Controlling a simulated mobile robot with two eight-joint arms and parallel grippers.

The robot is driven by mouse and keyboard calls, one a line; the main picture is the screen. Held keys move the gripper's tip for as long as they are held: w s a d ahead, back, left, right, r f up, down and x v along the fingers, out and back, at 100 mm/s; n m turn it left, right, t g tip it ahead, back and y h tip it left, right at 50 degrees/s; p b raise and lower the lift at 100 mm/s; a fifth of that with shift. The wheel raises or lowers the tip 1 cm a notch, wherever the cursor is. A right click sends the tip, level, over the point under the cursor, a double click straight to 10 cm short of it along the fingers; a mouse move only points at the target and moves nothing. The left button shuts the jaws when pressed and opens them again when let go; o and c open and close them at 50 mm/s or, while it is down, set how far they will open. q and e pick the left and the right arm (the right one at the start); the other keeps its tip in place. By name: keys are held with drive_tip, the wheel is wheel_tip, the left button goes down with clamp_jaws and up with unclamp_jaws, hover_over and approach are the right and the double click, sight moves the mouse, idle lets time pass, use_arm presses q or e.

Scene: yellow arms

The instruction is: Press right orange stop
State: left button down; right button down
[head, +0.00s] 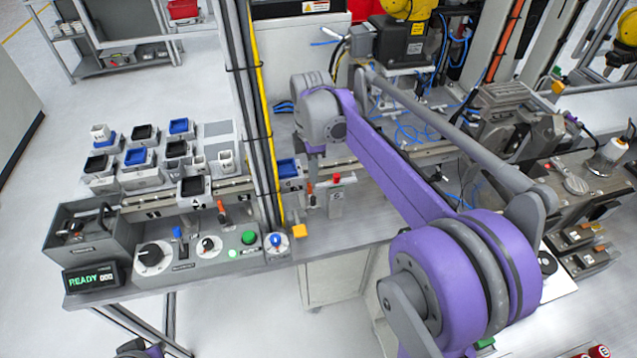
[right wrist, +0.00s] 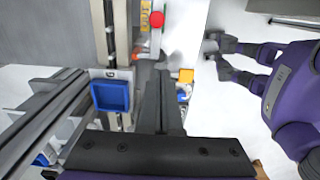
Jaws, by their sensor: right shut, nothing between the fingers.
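The right orange stop (head: 311,194) is a small orange lever beside the conveyor rail, just left of a red button. In the right wrist view an orange piece (right wrist: 137,52) shows beyond my fingertips, partly hidden by rail parts. A second orange stop (head: 221,213) stands further left by the control panel. My right gripper (head: 315,160) is shut and empty, pointing down above the right stop; its dark fingers (right wrist: 160,82) show in the wrist view. I see a gap between them and the orange piece. My left gripper (right wrist: 217,55) is off to the side, its fingers apart.
A blue tray (right wrist: 110,96) sits on the rail close beside my right fingers. A red button (head: 337,178) on a grey post and a yellow block (head: 299,231) are near. Tall posts with a yellow strip (head: 263,110) rise just left of my gripper.

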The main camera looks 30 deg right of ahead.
wheel_tip(320, 180, up, 7)
drive_tip(key=shift+a+r, duration=0.15)
drive_tip(key=shift+a, duration=0.15)
idle(0.5)
